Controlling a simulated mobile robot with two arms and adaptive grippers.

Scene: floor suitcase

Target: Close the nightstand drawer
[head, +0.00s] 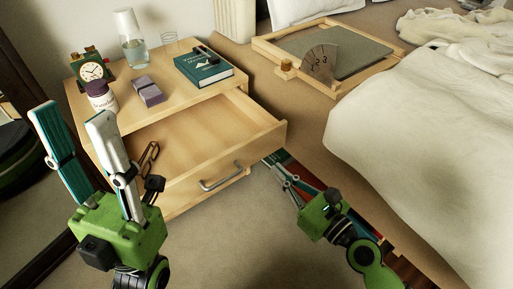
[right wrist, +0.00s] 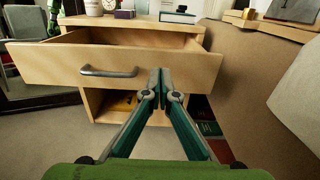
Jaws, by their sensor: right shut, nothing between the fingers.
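The nightstand (head: 118,116) is light wood, and its top drawer (head: 255,143) is pulled out. The drawer also shows in the right wrist view (right wrist: 40,62), with a grey bar handle (right wrist: 109,71) on its front. The handle shows in the head view too (head: 221,177). My right gripper (head: 268,157) is shut and empty, its tips at the right part of the drawer front in the right wrist view (right wrist: 161,72); I cannot tell if they touch it. My left gripper (head: 72,112) is open, fingers apart, at the nightstand's left front.
On the nightstand top are a clock (head: 92,69), a bottle (head: 101,96), a glass carafe (head: 131,40), a small purple box (head: 148,91) and a teal book (head: 204,67). A bed (head: 430,125) stands to the right. Books (right wrist: 208,128) lie low beside the nightstand.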

